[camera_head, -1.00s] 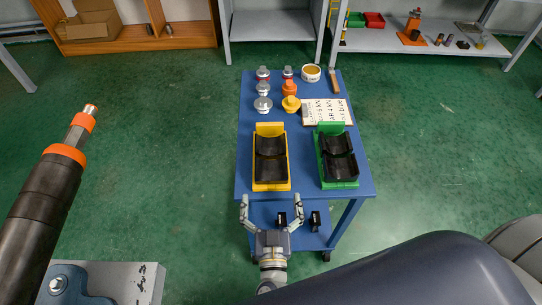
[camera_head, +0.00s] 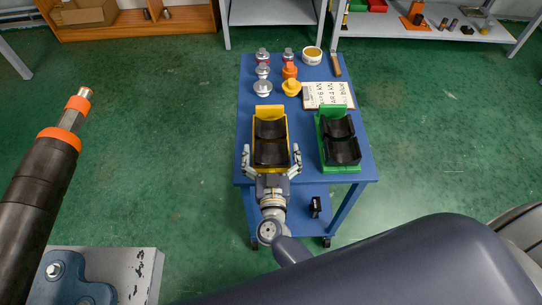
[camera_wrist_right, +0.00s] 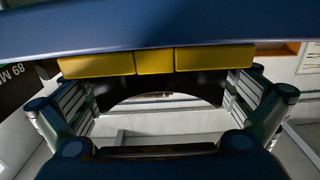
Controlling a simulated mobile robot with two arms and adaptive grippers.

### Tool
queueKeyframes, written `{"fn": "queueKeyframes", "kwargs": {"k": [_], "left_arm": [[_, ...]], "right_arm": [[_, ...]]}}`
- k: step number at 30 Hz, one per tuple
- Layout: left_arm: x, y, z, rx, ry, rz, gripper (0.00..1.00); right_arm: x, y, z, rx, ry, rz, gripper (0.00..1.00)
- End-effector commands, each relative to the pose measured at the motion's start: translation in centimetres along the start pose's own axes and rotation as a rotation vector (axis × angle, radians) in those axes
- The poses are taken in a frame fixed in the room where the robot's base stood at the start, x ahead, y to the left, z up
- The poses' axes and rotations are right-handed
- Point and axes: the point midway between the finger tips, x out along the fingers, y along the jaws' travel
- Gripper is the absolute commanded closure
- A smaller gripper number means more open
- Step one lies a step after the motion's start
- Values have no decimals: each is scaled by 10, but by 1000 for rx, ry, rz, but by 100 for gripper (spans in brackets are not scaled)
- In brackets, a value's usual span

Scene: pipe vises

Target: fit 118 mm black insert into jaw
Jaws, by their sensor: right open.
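A yellow bin (camera_head: 257,125) with black inserts (camera_head: 270,152) stands on the blue cart. A green bin (camera_head: 325,151) with black inserts (camera_head: 341,150) stands to its right. My right gripper (camera_head: 271,158) is open, its fingers on either side of the yellow bin's near end. In the right wrist view, a black arched insert (camera_wrist_right: 165,91) lies between the spread fingers, beside the yellow bin's edge (camera_wrist_right: 155,61). I cannot tell whether the fingers touch it. Its size marking is hidden; a black piece marked 89 (camera_wrist_right: 18,86) shows at the left. My left gripper is not in view.
Metal, orange and yellow fittings (camera_head: 290,87), a small tub (camera_head: 312,56) and a written sheet (camera_head: 328,95) occupy the cart's far half. A dark cylinder with orange bands (camera_head: 42,178) rises at the left above a grey plate (camera_head: 142,275). Green floor lies clear around the cart.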

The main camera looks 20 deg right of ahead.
Motion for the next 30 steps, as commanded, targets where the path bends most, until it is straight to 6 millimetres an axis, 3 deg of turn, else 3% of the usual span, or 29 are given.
{"fn": "queueKeyframes", "kwargs": {"k": [7, 13, 24, 30], "left_arm": [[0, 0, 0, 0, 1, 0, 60], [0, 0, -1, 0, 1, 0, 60], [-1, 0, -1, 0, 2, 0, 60], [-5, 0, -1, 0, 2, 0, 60]], "right_arm": [[1, 0, 0, -1, 0, 0, 2], [1, 0, 0, 0, 0, 0, 48], [1, 0, -2, 1, 1, 1, 49], [1, -1, -16, 3, 0, 1, 49]]}}
